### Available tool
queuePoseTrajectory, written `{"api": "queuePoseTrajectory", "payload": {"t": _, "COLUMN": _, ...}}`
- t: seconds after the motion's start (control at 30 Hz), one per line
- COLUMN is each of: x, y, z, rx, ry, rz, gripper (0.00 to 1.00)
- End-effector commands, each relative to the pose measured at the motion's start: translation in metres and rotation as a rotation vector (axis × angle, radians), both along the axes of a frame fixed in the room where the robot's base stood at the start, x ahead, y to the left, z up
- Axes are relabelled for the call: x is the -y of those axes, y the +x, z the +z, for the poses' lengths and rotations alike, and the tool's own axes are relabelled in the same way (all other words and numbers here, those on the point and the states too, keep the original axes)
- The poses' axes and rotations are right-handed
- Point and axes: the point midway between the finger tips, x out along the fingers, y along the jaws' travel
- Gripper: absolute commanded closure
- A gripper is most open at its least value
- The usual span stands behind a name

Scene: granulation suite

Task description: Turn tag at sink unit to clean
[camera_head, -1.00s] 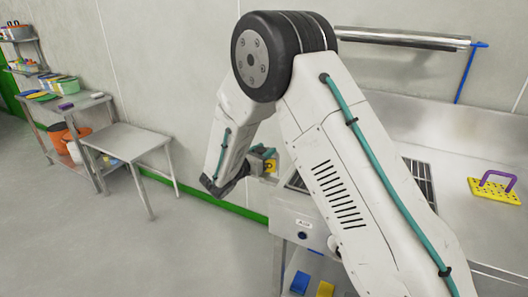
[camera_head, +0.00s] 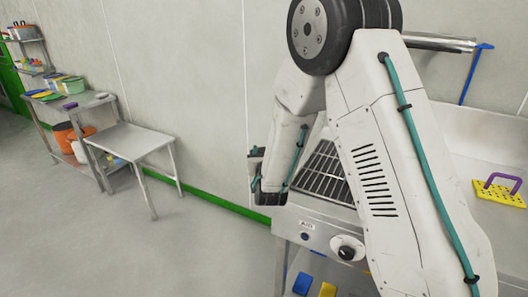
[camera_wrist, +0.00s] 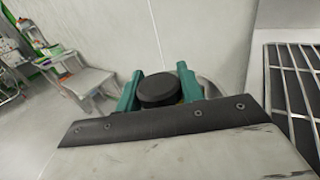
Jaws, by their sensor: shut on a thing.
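My gripper (camera_wrist: 160,88) shows in the wrist view with its two teal fingers on either side of a black round thing (camera_wrist: 157,90), and it is shut on it. A little yellow shows behind the black disc. I cannot tell whether this thing is the tag. In the head view my gripper is mostly hidden by my arm, at the left end of the sink unit (camera_head: 318,232). The unit's front panel carries a small white label (camera_head: 307,225) and a black knob (camera_head: 347,249). No clean or dirty marking can be read.
A slatted metal grate (camera_head: 325,170) lies on the unit close to my arm. A yellow perforated block with a purple handle (camera_head: 500,191) sits at right. A bare steel table (camera_head: 128,141) and a loaded shelf (camera_head: 75,103) stand at left. The floor between is clear.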

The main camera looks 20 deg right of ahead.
Motion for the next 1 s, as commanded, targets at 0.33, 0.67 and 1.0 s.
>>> {"api": "queuePoseTrajectory", "payload": {"t": 0.33, "x": -0.0013, "y": 0.0011, "z": 0.0013, "rx": 0.003, "ry": -0.001, "rz": 0.045, "gripper": 0.85}}
{"api": "queuePoseTrajectory", "payload": {"t": 0.67, "x": -0.0014, "y": 0.0014, "z": 0.0017, "rx": 0.004, "ry": -0.001, "rz": 0.044, "gripper": 0.48}}
{"api": "queuePoseTrajectory", "payload": {"t": 1.0, "x": -0.0014, "y": -0.0009, "z": 0.0007, "rx": 0.002, "ry": 0.000, "rz": 0.043, "gripper": 0.41}}
